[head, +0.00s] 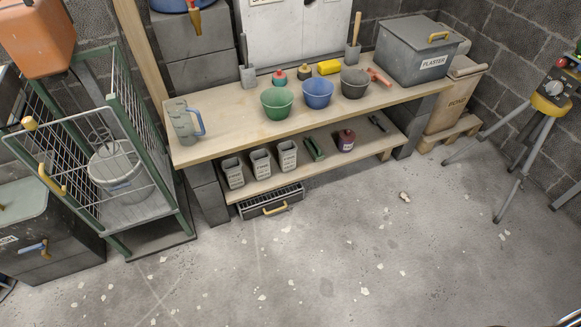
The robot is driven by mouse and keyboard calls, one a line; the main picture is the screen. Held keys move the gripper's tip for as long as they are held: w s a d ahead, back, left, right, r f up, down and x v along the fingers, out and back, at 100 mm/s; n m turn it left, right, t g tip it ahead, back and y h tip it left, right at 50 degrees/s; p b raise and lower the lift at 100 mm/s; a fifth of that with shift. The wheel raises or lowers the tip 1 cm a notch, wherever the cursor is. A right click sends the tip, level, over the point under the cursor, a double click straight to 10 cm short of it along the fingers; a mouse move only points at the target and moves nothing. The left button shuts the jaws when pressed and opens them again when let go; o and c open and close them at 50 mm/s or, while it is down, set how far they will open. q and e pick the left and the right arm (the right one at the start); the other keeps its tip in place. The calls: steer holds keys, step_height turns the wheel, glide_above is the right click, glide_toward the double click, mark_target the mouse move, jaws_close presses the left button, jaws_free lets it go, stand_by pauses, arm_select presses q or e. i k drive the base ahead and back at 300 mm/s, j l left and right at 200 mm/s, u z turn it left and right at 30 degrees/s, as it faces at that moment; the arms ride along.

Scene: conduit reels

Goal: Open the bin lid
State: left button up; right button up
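A grey bin (405,66) labelled PLASTER stands at the back right end of the wooden workbench (225,137). Its grey lid (412,32) lies shut on top and has a yellow handle (438,37) near its right side. The inside of the bin is hidden. Neither of my grippers can be made out in the head view.
Green (277,103), blue (318,93) and dark (355,82) buckets stand left of the bin. A tripod (530,130) stands at right, a green wire cage (110,160) at left. A dark chest (40,245) sits at lower left. The concrete floor (330,250) before the bench is mostly clear.

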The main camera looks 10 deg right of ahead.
mark_target(420, 33)
steer(key=i+l, duration=0.8)
steer(key=l, duration=0.2)
steer(key=l+z, duration=0.05)
